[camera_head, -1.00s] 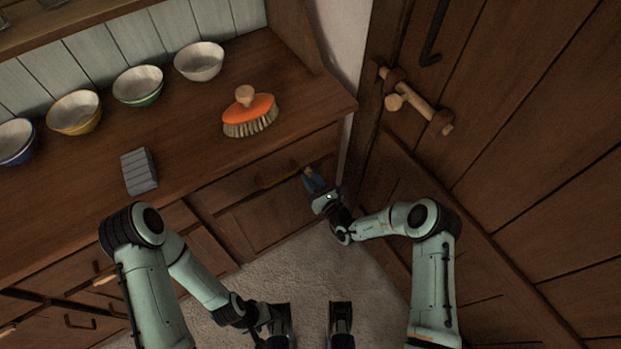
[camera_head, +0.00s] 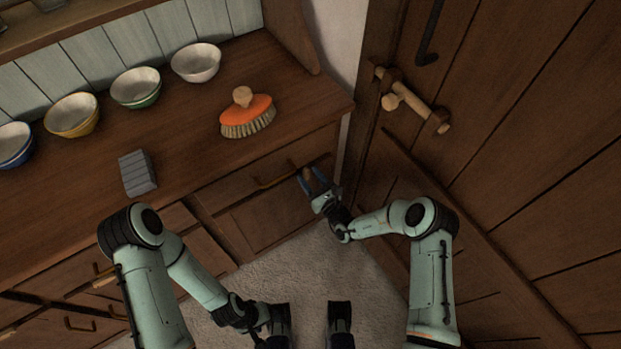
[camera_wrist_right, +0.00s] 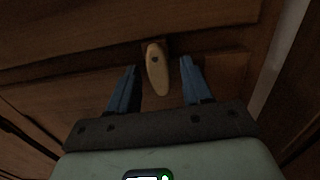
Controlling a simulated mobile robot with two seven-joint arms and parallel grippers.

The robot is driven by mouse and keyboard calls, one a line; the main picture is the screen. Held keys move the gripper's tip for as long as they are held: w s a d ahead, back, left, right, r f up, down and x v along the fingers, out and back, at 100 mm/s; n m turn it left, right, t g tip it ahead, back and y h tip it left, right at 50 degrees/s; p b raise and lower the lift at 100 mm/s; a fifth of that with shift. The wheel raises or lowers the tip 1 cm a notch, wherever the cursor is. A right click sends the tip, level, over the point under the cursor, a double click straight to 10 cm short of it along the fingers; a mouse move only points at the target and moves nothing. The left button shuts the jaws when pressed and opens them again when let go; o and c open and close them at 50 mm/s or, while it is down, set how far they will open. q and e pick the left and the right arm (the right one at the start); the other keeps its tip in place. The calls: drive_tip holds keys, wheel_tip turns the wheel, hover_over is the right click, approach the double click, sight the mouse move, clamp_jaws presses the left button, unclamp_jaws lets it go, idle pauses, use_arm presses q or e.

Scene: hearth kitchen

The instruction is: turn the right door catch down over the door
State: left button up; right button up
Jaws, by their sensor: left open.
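The right door catch (camera_wrist_right: 157,70) is a small pale wooden oval with a dark pivot spot, on the cupboard front. In the right wrist view it stands lengthwise, slightly tilted, between my right gripper's blue fingers (camera_wrist_right: 156,90), with a gap on both sides. In the head view the catch (camera_head: 308,173) is small and partly hidden by the fingers. My right gripper (camera_head: 313,181) is open around it, not gripping. My left gripper (camera_head: 268,318) is low in the head view, over the floor and away from the catch; its fingers are hard to make out.
The counter holds an orange brush (camera_head: 247,113), a grey block (camera_head: 138,173) and several bowls (camera_head: 136,88). A drawer handle (camera_head: 276,178) is left of the catch. A plank door with a wooden latch (camera_head: 414,101) stands close on the right. Carpet (camera_head: 306,265) lies below.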

drive_tip(key=shift+s, duration=0.1)
drive_tip(key=p+v, duration=0.1)
drive_tip(key=v, duration=1.2)
